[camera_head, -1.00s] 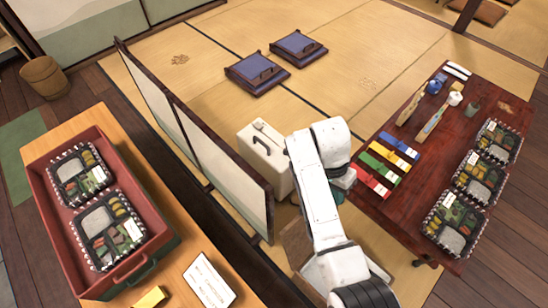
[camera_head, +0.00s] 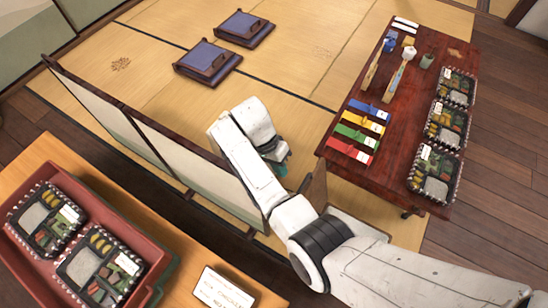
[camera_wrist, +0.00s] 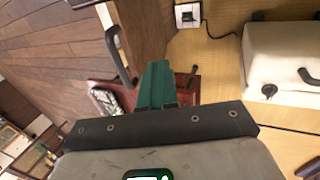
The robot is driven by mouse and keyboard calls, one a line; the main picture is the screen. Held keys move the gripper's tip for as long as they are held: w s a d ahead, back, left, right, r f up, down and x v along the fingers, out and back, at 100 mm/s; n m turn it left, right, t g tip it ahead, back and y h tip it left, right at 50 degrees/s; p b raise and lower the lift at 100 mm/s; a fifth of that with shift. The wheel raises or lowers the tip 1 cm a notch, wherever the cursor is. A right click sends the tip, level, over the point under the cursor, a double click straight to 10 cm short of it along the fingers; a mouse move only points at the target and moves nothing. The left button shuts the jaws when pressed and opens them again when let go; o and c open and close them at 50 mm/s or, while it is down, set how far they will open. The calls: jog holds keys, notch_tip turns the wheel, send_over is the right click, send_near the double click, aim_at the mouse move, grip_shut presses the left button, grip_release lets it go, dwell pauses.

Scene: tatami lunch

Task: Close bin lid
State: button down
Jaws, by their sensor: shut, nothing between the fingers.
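A brown wooden panel (camera_head: 318,186), apparently the bin's lid, stands raised beside my arm in the head view. A pale box edge (camera_head: 362,224) shows below it, mostly hidden by my arm. In the wrist view a wooden panel (camera_wrist: 148,35) with a dark curved handle is just beyond my fingers. My gripper (camera_wrist: 157,70) has green fingers, shut and empty, close to the panel. I cannot tell whether they touch it. In the head view only a bit of the teal fingers shows (camera_head: 279,171).
A cream case (camera_wrist: 285,62) with a black handle is at right in the wrist view. A folding screen (camera_head: 190,165) stands left of my arm. The red-brown table (camera_head: 395,130) with lunch boxes stands right. A red tray (camera_head: 150,245) is at lower left.

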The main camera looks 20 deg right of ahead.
jog(key=shift+s+d+f+p, duration=0.25)
jog(key=shift+s+d, duration=0.45)
jog(key=shift+s, duration=0.25)
jog(key=shift+s+d+f+p, duration=0.2)
jog(key=shift+s+d, duration=0.45)
jog(key=shift+s, duration=0.3)
